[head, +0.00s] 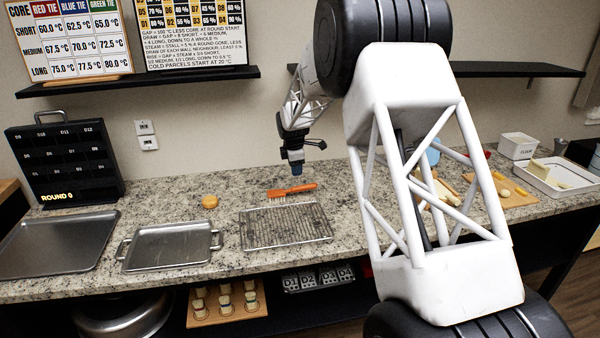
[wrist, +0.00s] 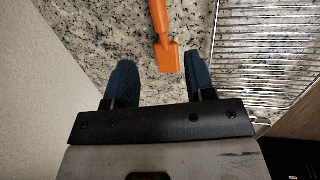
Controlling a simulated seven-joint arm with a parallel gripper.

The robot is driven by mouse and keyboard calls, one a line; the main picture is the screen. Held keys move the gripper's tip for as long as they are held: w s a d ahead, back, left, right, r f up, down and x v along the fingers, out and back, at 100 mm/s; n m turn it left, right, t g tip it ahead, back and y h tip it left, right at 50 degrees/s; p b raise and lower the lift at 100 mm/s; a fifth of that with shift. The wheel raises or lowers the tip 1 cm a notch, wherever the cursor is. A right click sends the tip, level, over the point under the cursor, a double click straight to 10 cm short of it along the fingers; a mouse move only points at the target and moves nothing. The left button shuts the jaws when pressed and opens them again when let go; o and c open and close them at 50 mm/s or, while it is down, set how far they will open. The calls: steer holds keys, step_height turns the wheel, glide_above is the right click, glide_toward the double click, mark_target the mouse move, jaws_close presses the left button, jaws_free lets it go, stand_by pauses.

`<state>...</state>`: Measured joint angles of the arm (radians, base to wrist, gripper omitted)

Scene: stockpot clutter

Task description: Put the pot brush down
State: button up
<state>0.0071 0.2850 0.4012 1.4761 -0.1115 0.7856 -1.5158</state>
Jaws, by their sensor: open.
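The orange pot brush (head: 291,190) lies on the granite counter, just behind the wire rack, its pale bristles at the left end. In the wrist view the brush (wrist: 163,38) shows its orange handle and wider end, which reaches toward the space between my fingers; no bristles can be made out there. My gripper (head: 296,170) is above the brush in the head view, apart from it. In the wrist view my gripper (wrist: 160,80) has its two blue fingers spread wide, with nothing held between them.
The wire rack (head: 285,226) lies in front of the brush. A metal tray with handles (head: 170,247) and a dark baking sheet (head: 58,245) are further left. A small orange-brown round item (head: 210,201) sits behind the tray. Bare counter (head: 240,190) surrounds the brush's left side.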

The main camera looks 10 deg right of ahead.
steer(key=s+r+m, duration=0.3)
steer(key=s+r, duration=0.3)
steer(key=s, duration=0.5)
steer(key=s+r+m, duration=0.3)
steer(key=s+r, duration=0.2)
steer(key=s, duration=0.5)
steer(key=s+r+m, duration=0.4)
steer(key=s+r, duration=0.2)
steer(key=s, duration=0.5)
steer(key=s+a+f+m+y, duration=0.1)
steer(key=s+f+m, duration=0.2)
steer(key=s, duration=2.8)
steer(key=m, duration=0.5)
steer(key=shift+a, duration=0.3)
steer(key=shift+o, duration=0.5)
steer(key=shift+r, duration=0.1)
